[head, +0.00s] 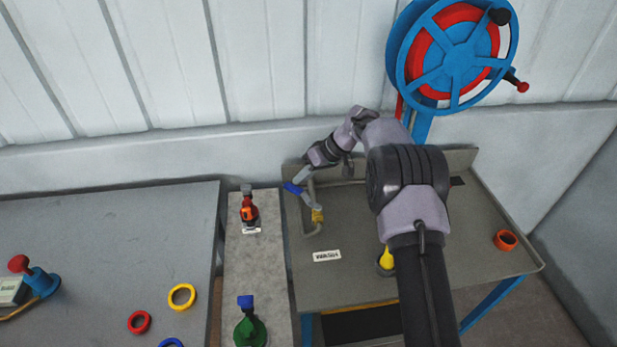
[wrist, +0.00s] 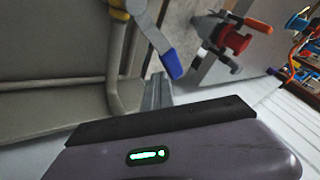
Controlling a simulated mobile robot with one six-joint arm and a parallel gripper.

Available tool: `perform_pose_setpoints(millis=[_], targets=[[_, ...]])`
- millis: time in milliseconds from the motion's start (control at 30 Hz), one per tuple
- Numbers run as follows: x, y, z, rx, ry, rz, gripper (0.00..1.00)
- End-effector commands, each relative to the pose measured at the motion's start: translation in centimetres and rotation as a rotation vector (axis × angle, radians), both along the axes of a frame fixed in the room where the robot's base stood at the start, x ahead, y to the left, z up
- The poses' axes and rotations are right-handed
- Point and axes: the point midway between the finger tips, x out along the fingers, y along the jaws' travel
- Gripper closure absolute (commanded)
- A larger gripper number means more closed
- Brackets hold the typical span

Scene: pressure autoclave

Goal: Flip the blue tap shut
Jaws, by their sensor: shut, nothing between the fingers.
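The blue tap is a lever with a blue grip (head: 292,188) on a grey arm. It joins a yellow body (head: 317,215) on a bent grey pipe at the left side of the wash bench. The lever slants away from the pipe, up and left in the head view. The blue grip also shows in the wrist view (wrist: 171,63). My gripper (head: 301,175) is shut and empty, just above and beside the blue grip. In the wrist view its fingertips (wrist: 157,84) lie just left of the grip; I cannot tell whether they touch it.
A bench with a WASH label (head: 327,256) holds a yellow object (head: 387,259) and an orange ring (head: 506,240). A red valve (head: 250,212) and a green valve (head: 249,329) stand on the narrow slab at left. A blue wheel (head: 457,52) rises behind the bench.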

Motion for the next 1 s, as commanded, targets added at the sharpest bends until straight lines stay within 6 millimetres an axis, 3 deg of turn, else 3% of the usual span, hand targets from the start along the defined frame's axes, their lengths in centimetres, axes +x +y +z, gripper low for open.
perform_pose_setpoints(millis=[200,700,1000], targets=[[-1.2,1.5,0.2,0.001,0.002,0.003,1.00],[-3.3,3.1,0.1,0.001,0.001,0.400,1.00],[-3.8,3.3,0.1,0.001,0.001,0.406,1.00]])
